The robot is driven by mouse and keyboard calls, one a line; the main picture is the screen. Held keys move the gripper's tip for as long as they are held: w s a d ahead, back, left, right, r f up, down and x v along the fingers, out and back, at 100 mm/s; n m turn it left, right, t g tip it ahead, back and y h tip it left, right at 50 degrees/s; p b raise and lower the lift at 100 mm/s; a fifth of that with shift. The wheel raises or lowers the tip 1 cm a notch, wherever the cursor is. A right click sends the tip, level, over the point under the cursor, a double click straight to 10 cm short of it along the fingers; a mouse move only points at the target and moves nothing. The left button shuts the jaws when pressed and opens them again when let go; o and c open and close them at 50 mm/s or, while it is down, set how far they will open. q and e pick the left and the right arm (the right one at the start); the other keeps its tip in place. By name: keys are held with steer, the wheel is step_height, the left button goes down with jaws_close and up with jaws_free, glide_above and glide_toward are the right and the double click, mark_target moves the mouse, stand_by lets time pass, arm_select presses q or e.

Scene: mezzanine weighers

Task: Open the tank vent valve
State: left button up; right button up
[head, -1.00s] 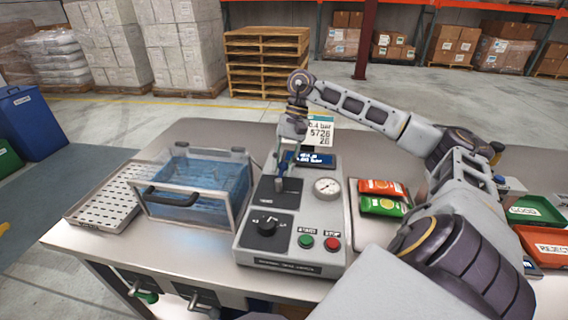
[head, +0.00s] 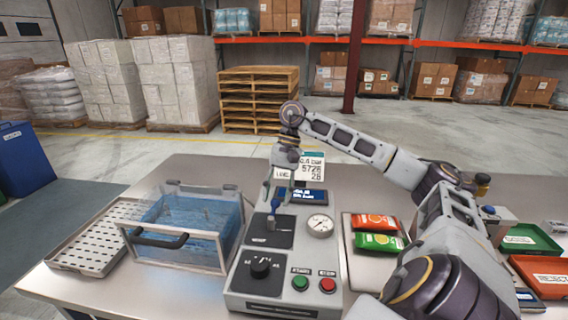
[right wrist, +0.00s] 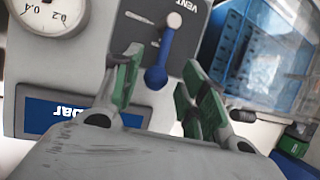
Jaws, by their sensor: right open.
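The vent valve is a blue lever (head: 274,209) on a dark plate on top of the grey control box (head: 240,285). The right wrist view shows the blue lever (right wrist: 166,48) with a grey pivot, beside the word VENT. Its handle points from the pivot towards the blue display. My right gripper (head: 273,191) hangs over the back of the plate. In the right wrist view its green-padded fingers (right wrist: 162,66) are spread, one on each side of the lever's handle end. Contact cannot be told. My left gripper is not in view.
A clear tank of blue water (head: 190,222) with a handled front stands left of the box, beside a perforated tray (head: 95,245). A gauge (head: 320,225), black knob (head: 261,266), green button (head: 300,283) and red button (head: 327,285) share the box. Pouches (head: 376,241) lie right.

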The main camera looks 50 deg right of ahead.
steer(key=v, duration=0.9)
stand_by(0.8)
steer(key=shift+d+r, duration=0.15)
steer(key=shift+r, duration=0.1)
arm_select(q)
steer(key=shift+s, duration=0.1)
arm_select(e)
steer(key=shift+r, duration=0.15)
stand_by(0.5)
arm_select(q)
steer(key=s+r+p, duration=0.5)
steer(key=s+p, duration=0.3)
steer(key=p, duration=0.2)
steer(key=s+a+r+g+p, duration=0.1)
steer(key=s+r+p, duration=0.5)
steer(key=p, duration=0.5)
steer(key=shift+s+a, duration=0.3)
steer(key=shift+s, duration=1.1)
arm_select(e)
step_height(320, 180, up, 21)
arm_select(q)
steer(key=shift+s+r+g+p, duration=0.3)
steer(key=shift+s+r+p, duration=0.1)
steer(key=shift+p, duration=0.2)
arm_select(e)
steer(key=shift+r, duration=0.45)
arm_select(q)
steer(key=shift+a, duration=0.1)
arm_select(e)
steer(key=shift+f, duration=0.15)
